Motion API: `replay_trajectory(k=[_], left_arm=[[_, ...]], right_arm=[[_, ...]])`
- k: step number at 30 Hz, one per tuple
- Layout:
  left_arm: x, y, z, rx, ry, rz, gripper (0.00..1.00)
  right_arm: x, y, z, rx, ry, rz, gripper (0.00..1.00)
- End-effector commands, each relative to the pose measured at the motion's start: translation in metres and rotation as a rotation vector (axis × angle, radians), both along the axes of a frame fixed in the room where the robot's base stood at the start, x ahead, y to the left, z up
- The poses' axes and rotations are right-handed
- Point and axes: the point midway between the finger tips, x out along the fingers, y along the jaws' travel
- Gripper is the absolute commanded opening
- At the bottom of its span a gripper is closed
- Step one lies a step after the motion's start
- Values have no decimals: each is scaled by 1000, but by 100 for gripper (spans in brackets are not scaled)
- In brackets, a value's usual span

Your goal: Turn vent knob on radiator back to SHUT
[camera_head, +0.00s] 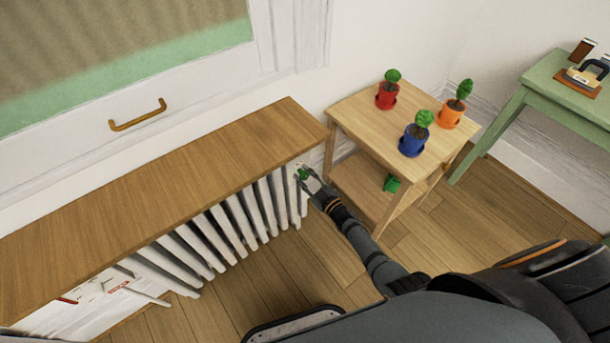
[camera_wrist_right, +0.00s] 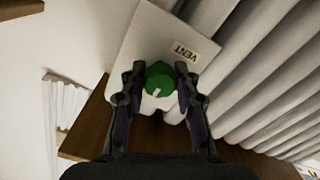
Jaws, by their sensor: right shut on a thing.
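The green vent knob (camera_wrist_right: 160,80) sits on a white plate (camera_wrist_right: 145,40) with a VENT label (camera_wrist_right: 183,52) at the end of the white radiator (camera_wrist_right: 262,90). A pale pointer mark shows on the knob's face. My right gripper (camera_wrist_right: 159,88) has one finger on each side of the knob and is shut on it. In the head view the knob (camera_head: 303,174) shows small at the radiator's right end, with my right gripper (camera_head: 312,182) at it. No SHUT marking can be read. My left gripper is not in view.
A wooden shelf top (camera_head: 170,200) lies over the radiator (camera_head: 235,226). To the right stands a small wooden table (camera_head: 365,125) with red (camera_head: 386,96), blue (camera_head: 413,140) and orange (camera_head: 450,115) plant pots, close to my right arm. A green table (camera_head: 560,110) stands at far right.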

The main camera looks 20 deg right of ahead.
Motion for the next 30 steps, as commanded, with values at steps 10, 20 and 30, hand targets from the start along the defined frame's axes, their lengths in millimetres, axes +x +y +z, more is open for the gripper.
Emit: replay_trajectory(k=[10,20,30], left_arm=[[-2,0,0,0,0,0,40],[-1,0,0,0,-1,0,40],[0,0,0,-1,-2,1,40]], right_arm=[[-1,0,-1,26,13,0,0],[-1,0,-1,26,12,0,44],[0,0,0,24,10,0,54]])
